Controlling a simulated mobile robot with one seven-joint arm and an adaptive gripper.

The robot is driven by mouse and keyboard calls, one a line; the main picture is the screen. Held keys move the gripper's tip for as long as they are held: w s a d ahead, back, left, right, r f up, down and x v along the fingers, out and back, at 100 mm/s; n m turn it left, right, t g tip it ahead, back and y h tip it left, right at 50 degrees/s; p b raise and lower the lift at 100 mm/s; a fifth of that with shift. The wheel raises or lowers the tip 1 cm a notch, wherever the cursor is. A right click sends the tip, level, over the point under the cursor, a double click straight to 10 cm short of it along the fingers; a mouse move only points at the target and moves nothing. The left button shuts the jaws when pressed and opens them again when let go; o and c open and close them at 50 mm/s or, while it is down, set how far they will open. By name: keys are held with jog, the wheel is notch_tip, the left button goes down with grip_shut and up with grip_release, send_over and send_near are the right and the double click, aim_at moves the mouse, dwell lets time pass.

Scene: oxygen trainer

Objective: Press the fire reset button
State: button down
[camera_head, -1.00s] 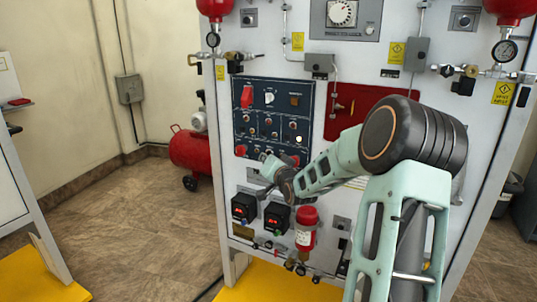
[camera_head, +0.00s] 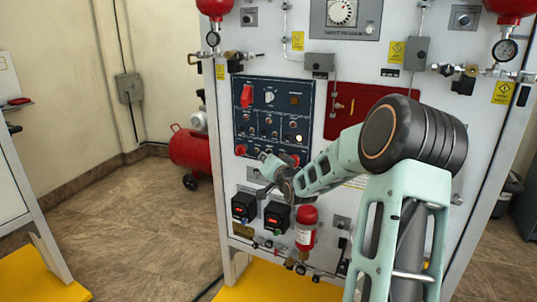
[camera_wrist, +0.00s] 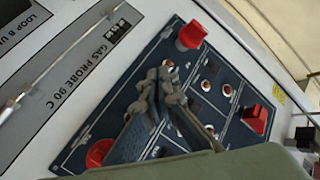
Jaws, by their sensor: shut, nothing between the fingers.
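The dark blue control panel (camera_head: 285,87) on the white cabinet carries red switches, small round buttons, an amber square (camera_head: 294,100) and a pale lit button (camera_head: 298,138). Its lettering is too small to read, so I cannot tell which button is fire reset. My gripper (camera_head: 266,160) is at the panel's lower edge, partly hidden by my wrist. In the wrist view my gripper (camera_wrist: 160,76) is shut and empty, pointing at the panel (camera_wrist: 130,98). Its fingers cover part of the panel's middle. I cannot tell whether the tips touch it.
Red knobs stand out near the fingers in the wrist view, one above (camera_wrist: 191,35), one at right (camera_wrist: 255,118) and one at lower left (camera_wrist: 99,152). Below the panel are two black displays (camera_head: 277,216) and a red cylinder (camera_head: 306,227). Floor is free at left.

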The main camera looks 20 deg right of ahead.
jog(key=shift+w+d, duration=0.1)
dwell(0.3)
jog(key=shift+w+d, duration=0.2)
jog(key=shift+d, duration=0.05)
jog(key=shift+w+d, duration=0.25)
jog(key=shift+d, duration=0.05)
dwell(0.7)
dwell(0.3)
jog(key=shift+s+a, duration=0.55)
jog(key=shift+a, duration=0.05)
jog(key=shift+a, duration=0.1)
jog(key=s+a, duration=0.1)
jog(key=a, duration=0.1)
jog(key=s+a+b, duration=0.1)
jog(key=s, duration=0.1)
jog(key=shift+a, duration=0.4)
jog(key=shift+a, duration=0.1)
dwell(0.5)
